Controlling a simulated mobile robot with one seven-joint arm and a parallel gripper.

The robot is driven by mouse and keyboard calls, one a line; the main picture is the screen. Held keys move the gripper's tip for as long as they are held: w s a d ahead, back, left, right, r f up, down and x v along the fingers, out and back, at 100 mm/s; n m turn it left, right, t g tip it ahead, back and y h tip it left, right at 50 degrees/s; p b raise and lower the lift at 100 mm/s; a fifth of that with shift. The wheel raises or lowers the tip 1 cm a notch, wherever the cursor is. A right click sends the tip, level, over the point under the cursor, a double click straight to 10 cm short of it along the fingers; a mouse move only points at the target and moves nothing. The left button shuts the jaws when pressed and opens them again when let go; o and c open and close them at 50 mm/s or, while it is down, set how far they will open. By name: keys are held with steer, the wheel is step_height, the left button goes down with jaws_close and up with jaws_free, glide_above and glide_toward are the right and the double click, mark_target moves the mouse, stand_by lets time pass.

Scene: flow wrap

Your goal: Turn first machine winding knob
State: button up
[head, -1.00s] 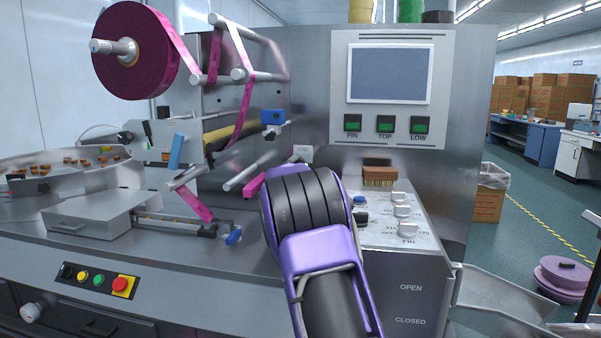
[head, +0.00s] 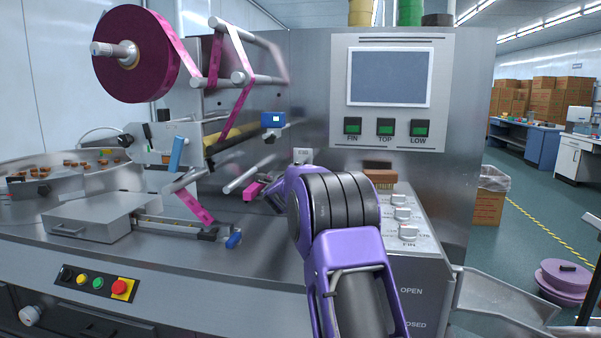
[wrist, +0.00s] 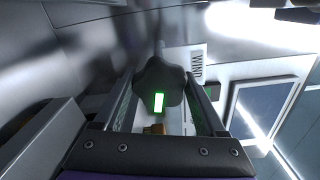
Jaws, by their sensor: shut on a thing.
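The winding knob (wrist: 160,78) is a dark lobed knob in the middle of the wrist view. A bright green bar shows on its near face. My gripper (wrist: 165,92) has one finger on each side of the knob and is shut on it. A white plate beside the knob bears the label WIND (wrist: 198,67). In the head view my purple and black arm covers most of the knob area, and the knob and fingertips cannot be made out.
A screen panel (head: 388,78) with several green buttons stands right of my arm. Below it are a brown brush (head: 379,176) and white switches (head: 402,214).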

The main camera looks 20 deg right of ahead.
steer(key=shift+m, duration=0.6)
steer(key=o, duration=1.3)
steer(key=v, duration=1.7)
steer(key=shift+s+a, duration=0.15)
steer(key=shift+a, duration=0.05)
